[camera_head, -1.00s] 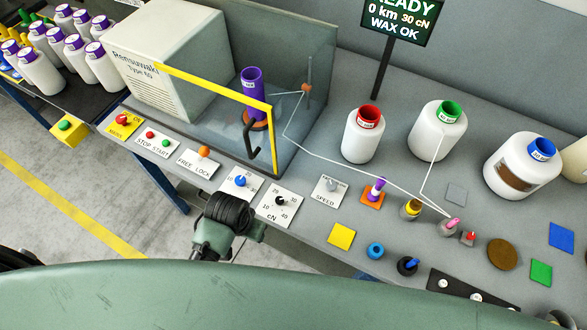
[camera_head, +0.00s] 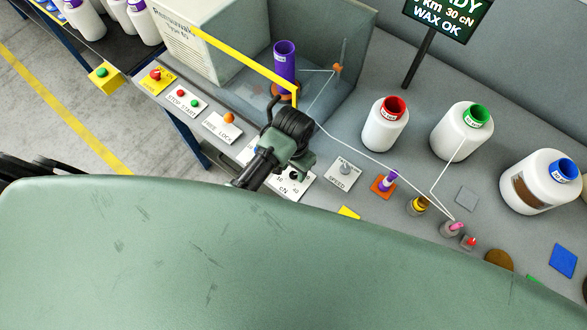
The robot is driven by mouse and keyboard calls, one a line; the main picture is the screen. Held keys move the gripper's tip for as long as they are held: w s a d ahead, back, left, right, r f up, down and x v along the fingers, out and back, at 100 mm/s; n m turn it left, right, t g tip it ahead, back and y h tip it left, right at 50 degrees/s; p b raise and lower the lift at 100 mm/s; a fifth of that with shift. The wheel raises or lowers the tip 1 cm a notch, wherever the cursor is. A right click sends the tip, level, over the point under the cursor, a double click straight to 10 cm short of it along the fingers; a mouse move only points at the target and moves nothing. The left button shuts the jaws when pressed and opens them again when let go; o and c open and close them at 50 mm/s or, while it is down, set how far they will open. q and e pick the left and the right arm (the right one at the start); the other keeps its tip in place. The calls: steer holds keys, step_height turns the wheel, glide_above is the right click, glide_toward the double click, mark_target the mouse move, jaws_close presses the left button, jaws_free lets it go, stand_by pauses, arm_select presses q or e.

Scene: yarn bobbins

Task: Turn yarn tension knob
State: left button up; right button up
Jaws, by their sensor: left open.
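The tension dial plate marked cN (camera_head: 298,186) lies on the front of the grey bench. Its black knob (camera_head: 295,174) shows only in part, just beyond my arm. My left gripper (camera_head: 290,123) is open and reaches over the bench, above and beyond the dial plate in the picture. Its fingertips are hard to make out against its dark body. I cannot tell whether it touches anything. The blue knob plate beside the dial is mostly hidden behind my arm. My right gripper is not in view.
The yellow guard frame (camera_head: 245,62) and purple bobbin (camera_head: 285,65) stand close behind the gripper. The speed knob plate (camera_head: 344,175) is to the right. White yarn (camera_head: 372,155) runs across the bench.

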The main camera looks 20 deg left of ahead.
arm_select(q)
steer(key=shift+f, duration=0.85)
jaws_close()
steer(key=m, duration=0.4)
steer(key=shift+m, duration=0.4)
steer(key=m, duration=0.4)
steer(key=shift+m, duration=0.3)
steer(key=m, duration=0.4)
steer(key=shift+w, duration=0.1)
steer(key=shift+m, duration=2.2)
